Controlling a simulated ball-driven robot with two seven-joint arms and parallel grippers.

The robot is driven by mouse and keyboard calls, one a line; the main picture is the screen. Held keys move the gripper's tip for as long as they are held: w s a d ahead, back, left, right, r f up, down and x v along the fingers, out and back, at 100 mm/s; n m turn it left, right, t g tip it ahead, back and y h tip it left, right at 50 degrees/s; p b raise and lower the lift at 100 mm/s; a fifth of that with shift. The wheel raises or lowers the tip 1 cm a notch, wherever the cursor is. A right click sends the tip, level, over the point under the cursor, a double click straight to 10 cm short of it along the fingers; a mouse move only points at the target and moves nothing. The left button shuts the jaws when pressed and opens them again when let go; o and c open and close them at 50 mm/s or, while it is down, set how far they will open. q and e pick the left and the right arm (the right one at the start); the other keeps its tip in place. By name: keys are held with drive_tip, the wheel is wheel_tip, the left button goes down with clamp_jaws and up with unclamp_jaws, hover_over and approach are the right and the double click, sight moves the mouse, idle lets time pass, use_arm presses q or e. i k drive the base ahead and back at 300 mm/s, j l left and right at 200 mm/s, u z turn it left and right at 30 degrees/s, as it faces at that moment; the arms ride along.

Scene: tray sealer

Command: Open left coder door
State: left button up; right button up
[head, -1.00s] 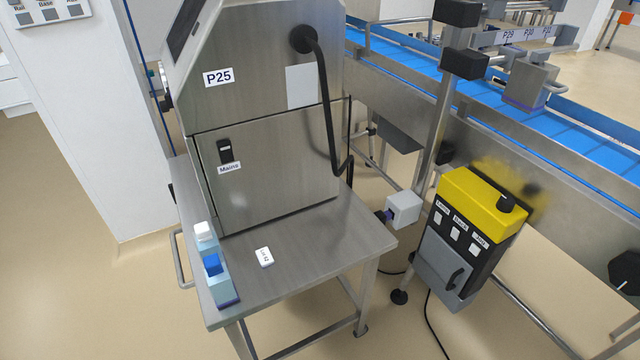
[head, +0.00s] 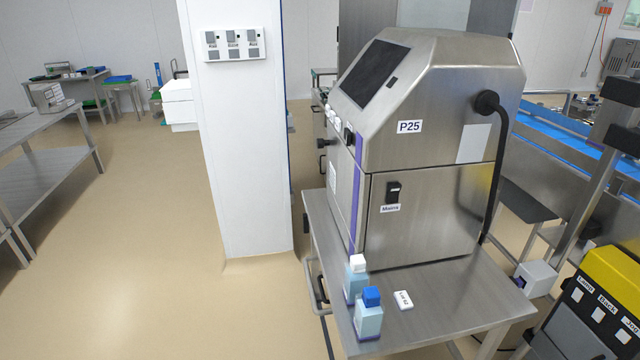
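The coder, a stainless steel cabinet labelled P25 (head: 440,150), stands on a steel table in the head view. It has a dark sloped screen (head: 375,73) and a purple vertical strip (head: 357,190) at its left front edge. Its lower side panel (head: 425,215) carries a black switch labelled Mains (head: 392,192) and looks closed. The coder's left-hand face (head: 340,175) is seen at a steep angle, with dark knobs on it; I cannot tell a door's handle there. Neither of my grippers is in view.
Two bottles, one white-capped (head: 356,282) and one blue-capped (head: 368,318), and a small white tag (head: 403,300) sit on the steel table (head: 450,305). A white pillar (head: 240,160) stands left of the coder. Open floor (head: 150,250) lies further left. A yellow-topped control box (head: 612,275) is at right.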

sight(349, 185)
drive_tip(key=i+j+z, duration=0.2)
drive_tip(key=z, duration=0.25)
drive_tip(key=i+j+z, duration=0.25)
drive_tip(key=z, duration=0.25)
